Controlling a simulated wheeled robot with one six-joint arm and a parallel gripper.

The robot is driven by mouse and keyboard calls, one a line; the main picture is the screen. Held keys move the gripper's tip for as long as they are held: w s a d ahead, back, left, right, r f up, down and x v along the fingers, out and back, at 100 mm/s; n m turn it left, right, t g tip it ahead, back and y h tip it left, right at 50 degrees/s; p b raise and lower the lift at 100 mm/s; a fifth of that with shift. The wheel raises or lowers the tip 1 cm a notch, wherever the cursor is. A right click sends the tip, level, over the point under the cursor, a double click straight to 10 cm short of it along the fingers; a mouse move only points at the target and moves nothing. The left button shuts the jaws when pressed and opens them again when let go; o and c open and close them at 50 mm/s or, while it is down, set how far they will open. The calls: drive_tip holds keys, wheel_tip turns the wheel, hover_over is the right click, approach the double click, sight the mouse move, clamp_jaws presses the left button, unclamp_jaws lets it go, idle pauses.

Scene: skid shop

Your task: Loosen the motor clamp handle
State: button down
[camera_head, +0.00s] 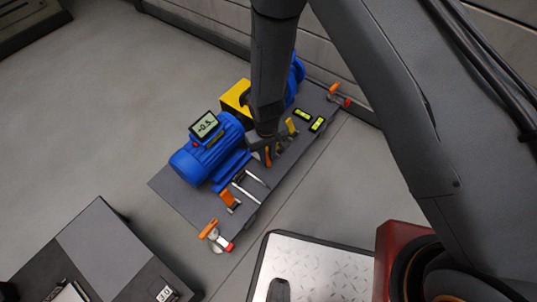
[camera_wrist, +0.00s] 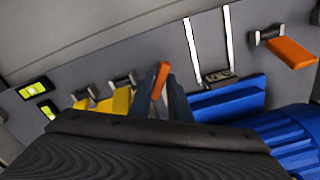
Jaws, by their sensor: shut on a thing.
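The blue motor (camera_head: 205,158) sits on the dark grey skid plate (camera_head: 172,190); its ribbed side also shows in the wrist view (camera_wrist: 285,130). My gripper (camera_head: 266,152) is low at the motor's inner end, beside the yellow guard. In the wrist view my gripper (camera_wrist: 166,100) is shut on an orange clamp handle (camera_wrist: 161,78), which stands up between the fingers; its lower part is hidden. A second orange clamp handle (camera_head: 229,198) lies at the motor's near side, and it also shows in the wrist view (camera_wrist: 292,52). I cannot tell whether the held clamp is tight.
A yellow guard (camera_head: 236,97) and a blue pump (camera_head: 297,75) stand behind. A display (camera_head: 204,124) sits on the motor. Two pale rods (camera_head: 246,192) lie near it. An orange-handled part (camera_head: 209,229) is at the plate's corner.

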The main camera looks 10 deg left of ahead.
drive_tip(key=shift+n, duration=0.8)
drive_tip(key=shift+n+p, duration=0.45)
drive_tip(key=shift+n, duration=1.05)
drive_tip(key=shift+n+p, duration=0.35)
drive_tip(key=shift+n, duration=1.05)
drive_tip(key=c, duration=1.6)
unclamp_jaws()
